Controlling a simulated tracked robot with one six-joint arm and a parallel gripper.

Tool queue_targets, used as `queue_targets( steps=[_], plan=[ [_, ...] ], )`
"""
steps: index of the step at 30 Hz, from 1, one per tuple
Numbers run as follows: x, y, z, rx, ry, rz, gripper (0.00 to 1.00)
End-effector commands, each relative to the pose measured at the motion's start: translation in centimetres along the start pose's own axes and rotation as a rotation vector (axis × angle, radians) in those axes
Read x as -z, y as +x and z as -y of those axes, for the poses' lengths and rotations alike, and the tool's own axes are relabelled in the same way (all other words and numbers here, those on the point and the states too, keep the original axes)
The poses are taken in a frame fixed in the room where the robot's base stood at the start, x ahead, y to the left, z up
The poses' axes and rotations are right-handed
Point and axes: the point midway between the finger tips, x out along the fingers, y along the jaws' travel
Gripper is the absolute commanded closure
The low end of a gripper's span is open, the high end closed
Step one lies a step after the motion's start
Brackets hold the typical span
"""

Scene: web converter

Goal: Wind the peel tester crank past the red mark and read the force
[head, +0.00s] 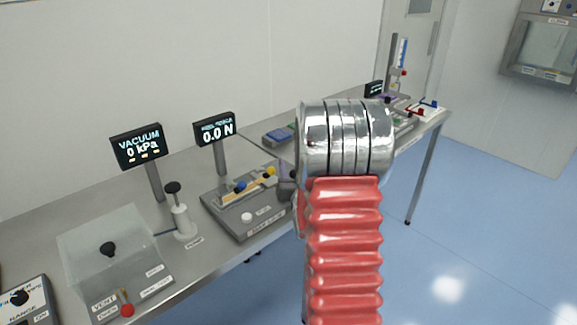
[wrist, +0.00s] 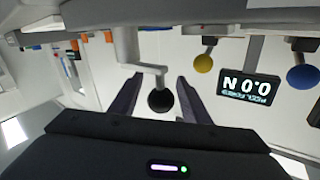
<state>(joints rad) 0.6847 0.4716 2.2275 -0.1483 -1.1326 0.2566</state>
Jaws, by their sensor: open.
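The peel tester (head: 243,203) stands on the bench in the head view, with a blue knob, a yellow knob and a white button on it. Its force display (head: 215,129) reads 0.0 N; it also shows upside down in the wrist view (wrist: 246,85). In the wrist view a black ball knob (wrist: 161,101) on a pale cranked arm (wrist: 143,68) lies between the two fingers of my gripper (wrist: 158,84). The fingers are open, with a gap on each side of the knob. My arm hides the tester's right side in the head view. I cannot make out the red mark.
A vacuum display (head: 137,146) reading 0 kPa, a black-knobbed hand pump (head: 182,217) and a clear box (head: 108,249) stand left of the tester. More equipment (head: 403,85) stands at the bench's far end. Blue floor (head: 480,220) is clear at right.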

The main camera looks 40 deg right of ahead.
Motion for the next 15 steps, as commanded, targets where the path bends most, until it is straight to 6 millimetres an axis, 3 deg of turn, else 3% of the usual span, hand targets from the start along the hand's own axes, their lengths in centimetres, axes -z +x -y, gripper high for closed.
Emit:
queue_targets(
  steps=[7, 15],
  plan=[
    [-0.05, 0.05, 0.24, 0.004, 0.000, 0.001, 0.57],
    [-0.06, 0.05, 0.36, 0.006, 0.000, 0.001, 0.76]
  ],
)
